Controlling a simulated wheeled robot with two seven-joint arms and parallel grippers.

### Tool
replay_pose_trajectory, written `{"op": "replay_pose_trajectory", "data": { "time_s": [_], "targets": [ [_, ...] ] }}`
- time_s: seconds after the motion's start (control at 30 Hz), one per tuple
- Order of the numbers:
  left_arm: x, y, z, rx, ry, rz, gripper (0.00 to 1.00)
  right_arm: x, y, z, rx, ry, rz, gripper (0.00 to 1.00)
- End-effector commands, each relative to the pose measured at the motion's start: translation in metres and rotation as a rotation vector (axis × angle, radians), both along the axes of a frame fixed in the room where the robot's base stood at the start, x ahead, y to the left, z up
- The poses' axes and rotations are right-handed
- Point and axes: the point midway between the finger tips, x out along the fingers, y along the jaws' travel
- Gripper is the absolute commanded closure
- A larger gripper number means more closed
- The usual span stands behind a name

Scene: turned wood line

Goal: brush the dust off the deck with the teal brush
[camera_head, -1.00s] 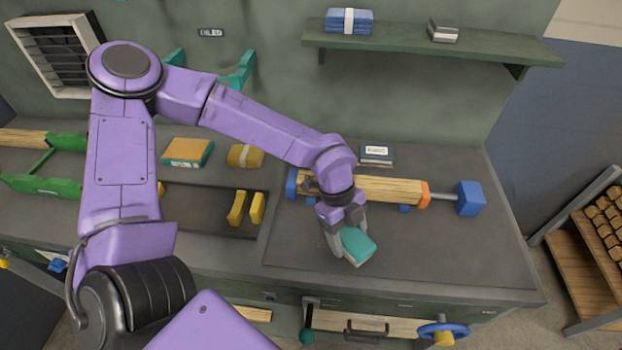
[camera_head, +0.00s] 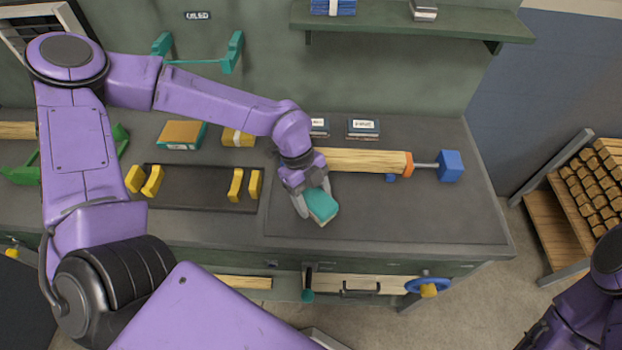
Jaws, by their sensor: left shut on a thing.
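The teal brush (camera_head: 321,206) is in my left gripper (camera_head: 312,200), whose fingers are shut on it. The brush is low over the dark grey deck (camera_head: 420,218), in front of the wooden piece; I cannot tell whether it touches the deck. No separate dust can be made out on the deck. Part of my right arm shows in purple at the lower right corner, but its gripper is outside the view.
A wooden bar (camera_head: 365,161) with an orange collar and a blue end block (camera_head: 450,166) lies behind the brush. Small boxes (camera_head: 363,128) stand behind it. A recessed tray (camera_head: 195,194) with yellow holders is left. The deck's right part is clear.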

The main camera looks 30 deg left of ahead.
Motion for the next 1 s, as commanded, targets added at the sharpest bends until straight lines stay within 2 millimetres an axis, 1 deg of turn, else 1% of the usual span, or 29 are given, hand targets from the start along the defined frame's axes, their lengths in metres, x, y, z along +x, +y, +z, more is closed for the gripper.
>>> {"op": "replay_pose_trajectory", "data": {
  "time_s": [0.03,0.4,0.5,1.0],
  "targets": [
    [0.000,-0.001,0.009,0.000,0.000,-0.001,0.65,0.000,0.000,0.008,0.000,0.000,0.000,0.57],
    [0.001,-0.003,0.042,0.000,-0.001,-0.006,0.65,0.000,0.000,0.036,0.000,0.000,0.000,0.57],
    [0.002,-0.003,0.049,0.000,-0.001,-0.008,0.65,0.000,0.000,0.040,0.000,0.000,0.000,0.57],
    [0.002,-0.003,0.050,0.000,-0.001,-0.008,0.65,0.000,0.000,0.041,0.000,0.000,0.000,0.57]
  ]
}}
